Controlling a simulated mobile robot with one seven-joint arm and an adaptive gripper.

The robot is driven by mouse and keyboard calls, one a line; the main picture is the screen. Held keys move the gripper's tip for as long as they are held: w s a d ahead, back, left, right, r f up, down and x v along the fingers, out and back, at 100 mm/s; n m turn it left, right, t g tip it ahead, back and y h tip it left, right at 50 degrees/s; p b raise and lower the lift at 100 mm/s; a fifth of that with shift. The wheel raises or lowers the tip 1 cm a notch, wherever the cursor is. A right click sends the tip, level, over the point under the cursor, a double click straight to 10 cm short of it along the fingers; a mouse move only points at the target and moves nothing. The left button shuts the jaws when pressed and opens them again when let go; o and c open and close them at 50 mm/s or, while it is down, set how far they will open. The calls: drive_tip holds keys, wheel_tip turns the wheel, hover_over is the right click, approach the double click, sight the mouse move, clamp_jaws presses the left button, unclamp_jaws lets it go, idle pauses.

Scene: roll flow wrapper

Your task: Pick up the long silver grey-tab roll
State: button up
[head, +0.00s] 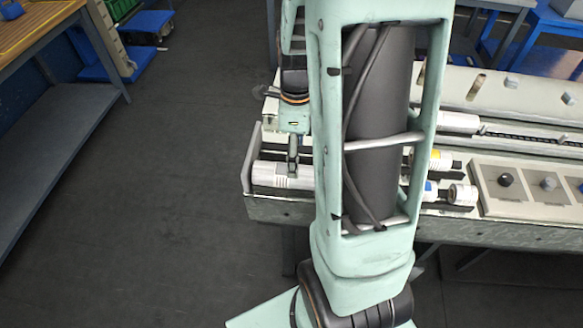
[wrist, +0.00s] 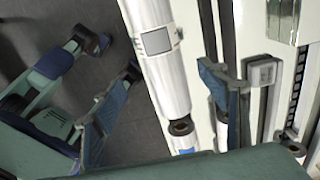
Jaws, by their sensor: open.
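The long silver roll (head: 268,172) lies along the left end of the machine in the head view, partly hidden by my arm. In the wrist view the roll (wrist: 170,85) runs down the middle, and its square grey tab (wrist: 157,42) faces the camera. My gripper (head: 293,160) is just above the roll. In the wrist view my gripper (wrist: 168,66) is open, with one finger on each side of the roll. I cannot tell if either finger touches it.
More rolls lie to the right of my arm: one with a yellow band (head: 440,160) and a white one (head: 462,194). A panel with knobs (head: 525,184) is at the right. A workbench (head: 60,130) stands at the left, with clear floor (head: 165,190) between.

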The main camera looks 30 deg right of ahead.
drive_tip(key=f, duration=0.8)
drive_tip(key=shift+w+f, duration=0.2)
drive_tip(key=shift+w, duration=0.05)
clamp_jaws()
idle(0.4)
